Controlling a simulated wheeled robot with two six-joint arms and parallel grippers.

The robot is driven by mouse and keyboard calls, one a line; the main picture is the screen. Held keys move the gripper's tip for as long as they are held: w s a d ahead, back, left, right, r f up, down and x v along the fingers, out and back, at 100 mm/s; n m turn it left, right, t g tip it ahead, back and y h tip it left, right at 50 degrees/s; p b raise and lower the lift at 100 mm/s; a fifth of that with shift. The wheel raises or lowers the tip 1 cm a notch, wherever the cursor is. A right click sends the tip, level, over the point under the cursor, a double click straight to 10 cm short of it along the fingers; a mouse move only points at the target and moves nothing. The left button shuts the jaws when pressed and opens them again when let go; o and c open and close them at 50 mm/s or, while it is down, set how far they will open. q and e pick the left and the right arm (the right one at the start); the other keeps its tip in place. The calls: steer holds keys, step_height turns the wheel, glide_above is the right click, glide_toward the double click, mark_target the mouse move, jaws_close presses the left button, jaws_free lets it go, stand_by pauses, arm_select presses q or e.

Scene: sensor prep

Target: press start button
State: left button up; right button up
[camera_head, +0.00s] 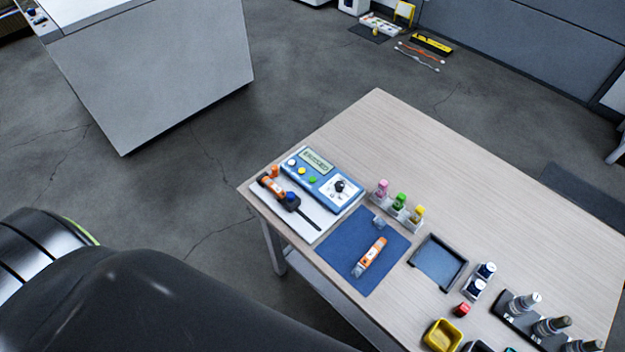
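A blue-and-white meter (299,186) lies on the wooden table near its left corner. It has a greenish display (317,161), a dark round knob (339,186) and several small coloured buttons, among them a green button (312,180) and a white button (291,162). Any label on the buttons is too small to read, so I cannot tell which is start. Neither of my grippers is in view; only a dark part of my own body fills the lower left, apart from the meter.
Beside the meter lies an orange-and-black probe (273,186) on a white sheet. A blue mat (336,253) holds an orange pen-like tool (370,256). Small capped bottles (400,203), a black tray (461,281) and a yellow dish (442,336) stand rightward.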

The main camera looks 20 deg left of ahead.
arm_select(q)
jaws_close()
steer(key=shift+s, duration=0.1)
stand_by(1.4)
